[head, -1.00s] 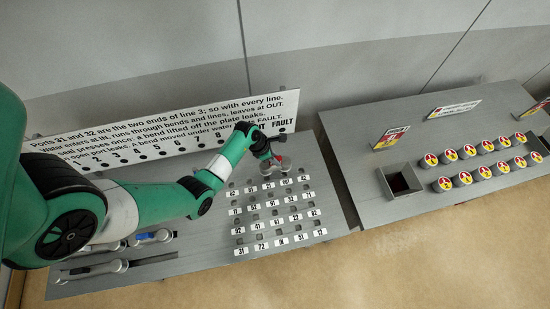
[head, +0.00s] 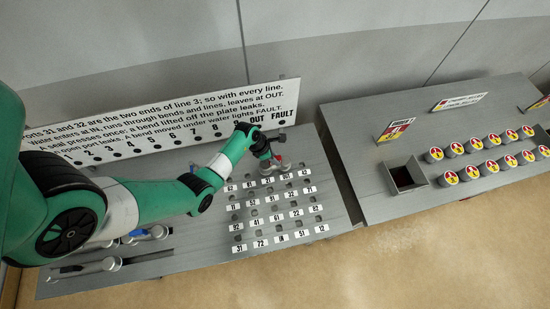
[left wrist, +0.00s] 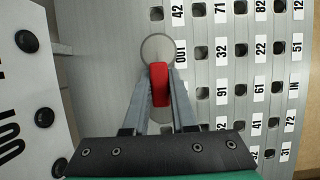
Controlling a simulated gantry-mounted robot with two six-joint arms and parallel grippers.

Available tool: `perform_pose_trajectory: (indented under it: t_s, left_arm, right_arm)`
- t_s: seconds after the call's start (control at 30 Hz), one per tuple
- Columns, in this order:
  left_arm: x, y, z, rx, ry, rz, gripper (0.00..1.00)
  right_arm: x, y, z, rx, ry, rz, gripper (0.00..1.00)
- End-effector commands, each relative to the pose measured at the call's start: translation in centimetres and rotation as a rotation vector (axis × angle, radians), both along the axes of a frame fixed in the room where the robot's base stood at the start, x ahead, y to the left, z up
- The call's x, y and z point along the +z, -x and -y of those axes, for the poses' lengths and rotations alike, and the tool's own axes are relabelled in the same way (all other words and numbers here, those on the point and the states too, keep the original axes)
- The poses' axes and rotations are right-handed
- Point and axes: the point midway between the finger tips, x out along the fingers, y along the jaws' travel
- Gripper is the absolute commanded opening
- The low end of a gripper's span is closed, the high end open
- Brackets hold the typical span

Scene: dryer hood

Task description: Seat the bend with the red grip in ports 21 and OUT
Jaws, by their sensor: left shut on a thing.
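My left gripper (head: 272,160) is shut on the red grip (left wrist: 160,84) of a grey bend (head: 270,169). It holds the bend at the back row of the port plate (head: 330,233). In the left wrist view the bend's round end (left wrist: 158,48) shows beyond the grip, beside the OUT label (left wrist: 181,53). The OUT label also shows in the head view (head: 286,177), just in front of the bend. The label 21 (head: 268,181) is left of it. I cannot tell whether the bend's ends touch the plate or sit in the ports. My right gripper is not in view.
Other grey bends (head: 153,233) lie at the left of the bench, below my left arm. A sign board (head: 180,118) stands along the back, close to the gripper. On the right bench are a square bin (head: 418,183) and several red-and-yellow capped cylinders (head: 471,173).

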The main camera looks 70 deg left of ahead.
Motion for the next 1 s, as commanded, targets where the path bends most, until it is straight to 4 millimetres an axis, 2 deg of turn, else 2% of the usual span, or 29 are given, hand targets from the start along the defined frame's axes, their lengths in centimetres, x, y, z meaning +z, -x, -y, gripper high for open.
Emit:
perform_pose_trajectory:
  t_s: [1.0]
  left_arm:
    - [0.18,-0.04,-0.04,0.0,-0.001,0.001,0.0]
  right_arm:
    - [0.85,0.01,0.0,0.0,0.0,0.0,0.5]
